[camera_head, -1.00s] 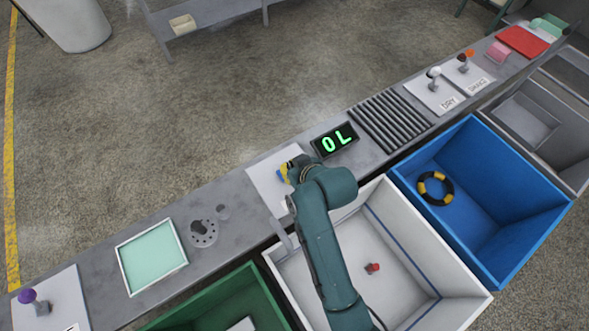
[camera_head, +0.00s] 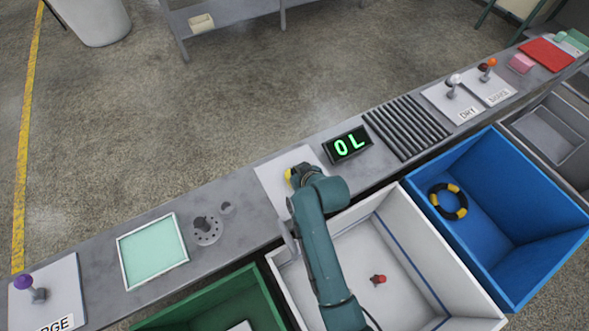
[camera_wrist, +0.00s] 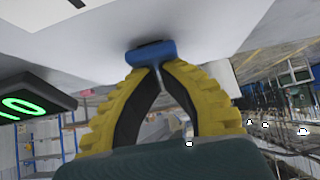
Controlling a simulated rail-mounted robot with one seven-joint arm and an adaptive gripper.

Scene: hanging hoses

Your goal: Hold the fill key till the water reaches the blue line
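My gripper (camera_wrist: 157,70) has its yellow fingers brought together at the tips, against a blue key (camera_wrist: 150,52) on a white plate. In the head view my arm hides the key, and only a bit of yellow finger shows over the white plate (camera_head: 272,180). The white basin (camera_head: 464,322) has a blue line (camera_head: 412,262) around its inner wall. No water is visible in it; its floor looks dry, with a small red fitting (camera_head: 378,279). The display (camera_head: 348,145) reads 0 L in green.
A blue bin (camera_head: 500,190) with a black-and-yellow ring (camera_head: 447,201) stands right of the basin, and a green bin (camera_head: 215,300) left. The bench holds a ribbed rack (camera_head: 405,130), DRY and other levers, a pale green tray (camera_head: 152,250) and a purple-knobbed lever (camera_head: 24,283).

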